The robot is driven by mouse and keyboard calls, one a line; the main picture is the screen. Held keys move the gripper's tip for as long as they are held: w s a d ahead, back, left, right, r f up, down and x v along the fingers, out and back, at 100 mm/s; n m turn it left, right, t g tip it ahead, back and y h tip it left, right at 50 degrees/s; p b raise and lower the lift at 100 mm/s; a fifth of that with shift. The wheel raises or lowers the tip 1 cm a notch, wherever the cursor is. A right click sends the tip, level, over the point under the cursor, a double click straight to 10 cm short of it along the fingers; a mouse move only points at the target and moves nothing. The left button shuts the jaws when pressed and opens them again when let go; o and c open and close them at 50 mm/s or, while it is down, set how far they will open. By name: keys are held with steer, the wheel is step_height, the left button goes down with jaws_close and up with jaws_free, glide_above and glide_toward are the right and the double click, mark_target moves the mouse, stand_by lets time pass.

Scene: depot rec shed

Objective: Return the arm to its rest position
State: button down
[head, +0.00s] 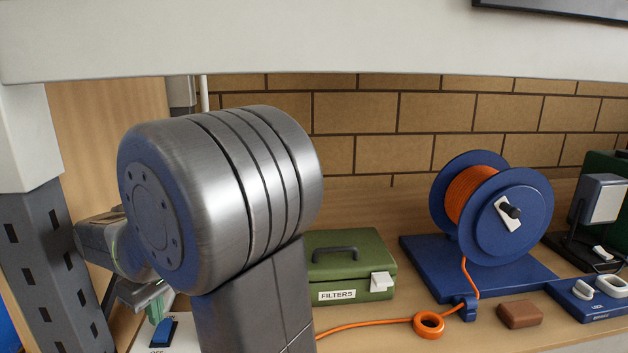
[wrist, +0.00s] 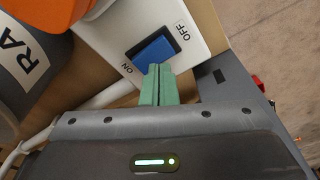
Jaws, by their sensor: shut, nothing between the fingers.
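My gripper (wrist: 159,84) shows in the wrist view with its two green fingers together and nothing between them. Its tips are at the near edge of a blue rocker switch (wrist: 156,51) on a white plate marked ON and OFF; I cannot tell whether they touch it. In the head view the gripper (head: 155,306) is at the lower left, partly hidden behind my large grey arm joint, just above the same blue switch (head: 164,331). My arm is bent, with this joint filling the left middle of the head view.
A green FILTERS case (head: 349,263) stands right of my arm. Further right are a blue reel (head: 525,220) with orange cord, an orange ring (head: 429,324) and a brown block (head: 519,314). A grey perforated post (head: 40,260) is at left. A pale beam (head: 300,40) spans the top.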

step_height(320, 180, down, 3)
steer(key=shift+r+b, duration=0.15)
steer(key=shift+b, duration=0.65)
step_height(320, 180, up, 9)
steer(key=p, duration=0.7)
